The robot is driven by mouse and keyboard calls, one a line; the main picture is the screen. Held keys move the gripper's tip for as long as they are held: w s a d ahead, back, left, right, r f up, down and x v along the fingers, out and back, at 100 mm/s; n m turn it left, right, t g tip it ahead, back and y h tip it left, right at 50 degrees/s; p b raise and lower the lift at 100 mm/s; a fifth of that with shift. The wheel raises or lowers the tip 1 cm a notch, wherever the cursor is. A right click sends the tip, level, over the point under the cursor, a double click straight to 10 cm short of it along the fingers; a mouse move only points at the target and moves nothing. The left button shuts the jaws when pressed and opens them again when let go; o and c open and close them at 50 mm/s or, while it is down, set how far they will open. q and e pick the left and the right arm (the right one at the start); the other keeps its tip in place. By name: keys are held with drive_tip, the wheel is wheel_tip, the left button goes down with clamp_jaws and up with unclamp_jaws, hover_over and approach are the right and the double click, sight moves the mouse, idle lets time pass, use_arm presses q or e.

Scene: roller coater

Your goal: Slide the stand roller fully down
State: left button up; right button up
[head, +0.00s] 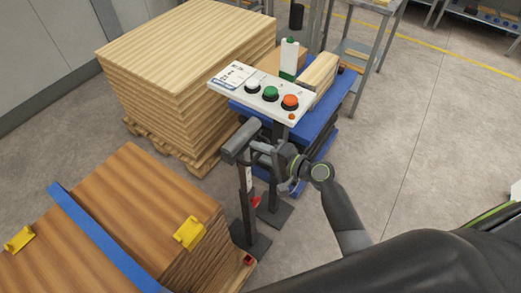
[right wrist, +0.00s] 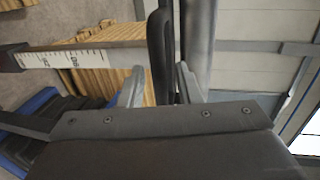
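The stand roller (head: 240,141) is a grey cylinder on top of an upright post (head: 247,185) with a scale strip and a dark foot plate. In the right wrist view the grey roller (right wrist: 198,35) runs upright in the picture, beside a dark bar (right wrist: 160,45) and the scale strip (right wrist: 85,59). My right gripper (head: 263,152) is at the roller's right side, just under its top. Its two fingers (right wrist: 160,80) stand apart on either side of the dark bar, with a gap visible on the left. My left gripper is not in view.
A control panel (head: 225,84) with white, green and orange buttons is just behind. A blue lift cart (head: 320,118) stands behind the panel. A stack of light boards (head: 190,45) is back left, brown boards (head: 130,190) with yellow clamps front left. Open floor lies right.

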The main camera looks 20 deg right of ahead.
drive_tip(key=shift+c, duration=0.3)
clamp_jaws()
drive_tip(key=shift+f, duration=0.2)
wheel_tip(320, 180, down, 18)
drive_tip(key=b, duration=1.7)
drive_tip(key=shift+s+f, duration=0.15)
drive_tip(key=shift+f, duration=0.1)
drive_tip(key=shift+o, duration=0.3)
unclamp_jaws()
